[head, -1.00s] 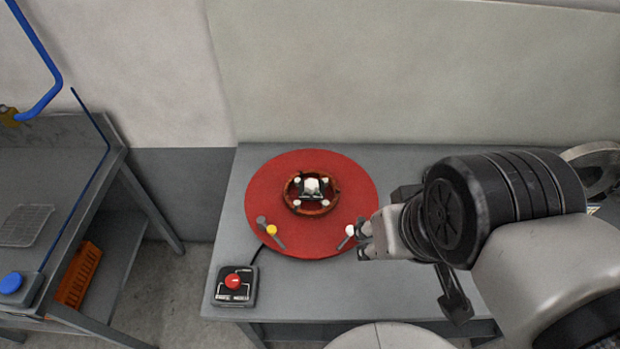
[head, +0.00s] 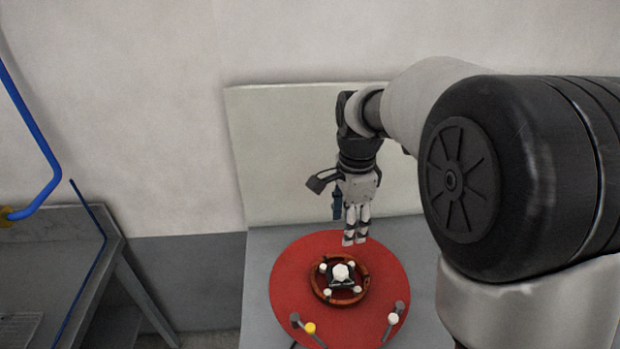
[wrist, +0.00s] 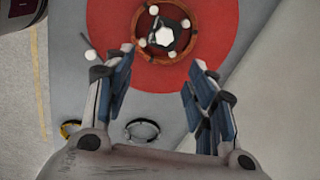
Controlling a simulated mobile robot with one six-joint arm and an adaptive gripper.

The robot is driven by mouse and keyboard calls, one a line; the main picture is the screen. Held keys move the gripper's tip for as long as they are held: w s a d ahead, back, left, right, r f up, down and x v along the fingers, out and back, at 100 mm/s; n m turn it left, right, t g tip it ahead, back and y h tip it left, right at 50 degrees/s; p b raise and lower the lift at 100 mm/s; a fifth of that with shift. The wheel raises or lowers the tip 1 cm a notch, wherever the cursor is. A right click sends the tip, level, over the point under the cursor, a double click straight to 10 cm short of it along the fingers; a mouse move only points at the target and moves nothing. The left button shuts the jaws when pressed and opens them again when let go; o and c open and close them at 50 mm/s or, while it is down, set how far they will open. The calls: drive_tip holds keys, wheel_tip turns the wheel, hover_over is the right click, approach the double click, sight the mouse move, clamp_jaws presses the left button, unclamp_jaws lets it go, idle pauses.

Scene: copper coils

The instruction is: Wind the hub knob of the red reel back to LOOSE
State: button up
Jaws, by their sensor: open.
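The red reel (head: 293,270) is a round red disc lying on the grey table. In its middle is a copper-coloured ring (head: 322,291) around the hub knob (head: 341,273), which has a white top on a dark body with several white pegs about it. My gripper (head: 354,241) points down above the far edge of the disc, apart from the knob. In the wrist view my gripper (wrist: 168,75) is open and empty, its fingers spread wide, with the hub knob (wrist: 164,36) beyond the fingertips. Any marking for LOOSE is too small to read.
A yellow-capped lever (head: 310,328) and a white-capped lever (head: 392,319) stand at the disc's near edge. A pale board (head: 290,150) rises behind the table. A grey bench (head: 60,260) with a blue tube (head: 35,135) is at the left.

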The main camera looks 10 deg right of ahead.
drive_tip(key=w+f+m, duration=0.1)
drive_tip(key=w+f, duration=0.1)
drive_tip(key=b, duration=0.5)
approach(340, 270)
drive_tip(key=shift+m, duration=0.3)
drive_tip(key=f, duration=0.9)
drive_tip(key=shift+w, duration=0.2)
drive_tip(key=c, duration=1.1)
drive_tip(key=shift+o, duration=0.2)
